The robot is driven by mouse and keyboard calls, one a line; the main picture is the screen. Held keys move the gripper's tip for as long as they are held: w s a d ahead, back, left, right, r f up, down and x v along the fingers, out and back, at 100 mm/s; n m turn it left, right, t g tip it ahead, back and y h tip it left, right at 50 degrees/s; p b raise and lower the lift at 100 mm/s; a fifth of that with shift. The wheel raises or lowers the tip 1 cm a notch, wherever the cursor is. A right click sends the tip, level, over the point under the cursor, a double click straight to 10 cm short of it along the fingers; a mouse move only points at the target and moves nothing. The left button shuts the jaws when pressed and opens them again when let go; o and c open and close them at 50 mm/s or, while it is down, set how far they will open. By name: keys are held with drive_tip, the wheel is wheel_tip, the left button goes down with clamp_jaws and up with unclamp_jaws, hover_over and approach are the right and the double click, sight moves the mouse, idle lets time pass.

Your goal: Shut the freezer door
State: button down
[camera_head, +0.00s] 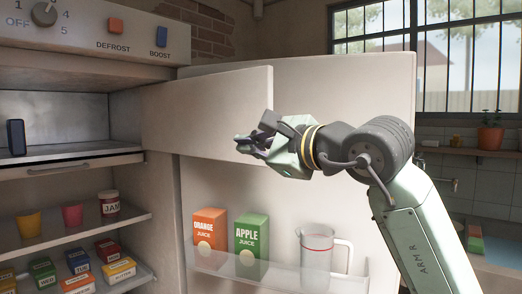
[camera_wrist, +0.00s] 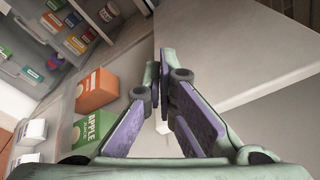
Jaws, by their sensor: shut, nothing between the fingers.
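The freezer door (camera_head: 205,112) is a pale flat panel hinged beside the freezer compartment (camera_head: 70,115) at the upper left. It stands swung open, and the compartment's metal interior shows. My gripper (camera_head: 243,143) is at the panel's lower right part, near its free edge. Its fingers (camera_wrist: 163,80) are closed together and hold nothing. I cannot tell whether they touch the panel. A large pale panel also fills the right of the wrist view. A dark blue object (camera_head: 16,137) stands inside the compartment.
The larger fridge door (camera_head: 345,90) is open behind, with an orange juice carton (camera_head: 209,228), an apple juice carton (camera_head: 250,240) and a clear jug (camera_head: 318,258) on its shelf. Shelves below the freezer hold cups, a jam jar (camera_head: 109,203) and several small boxes. A window is at right.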

drive_tip(key=w+d+m+t+h, duration=0.25)
drive_tip(key=d+h, duration=0.25)
drive_tip(key=d, duration=0.5)
drive_tip(key=r+p+x, duration=0.1)
drive_tip(key=p+x, duration=0.2)
drive_tip(key=x, duration=0.7)
drive_tip(key=shift+f, duration=0.2)
drive_tip(key=shift+n, duration=0.25)
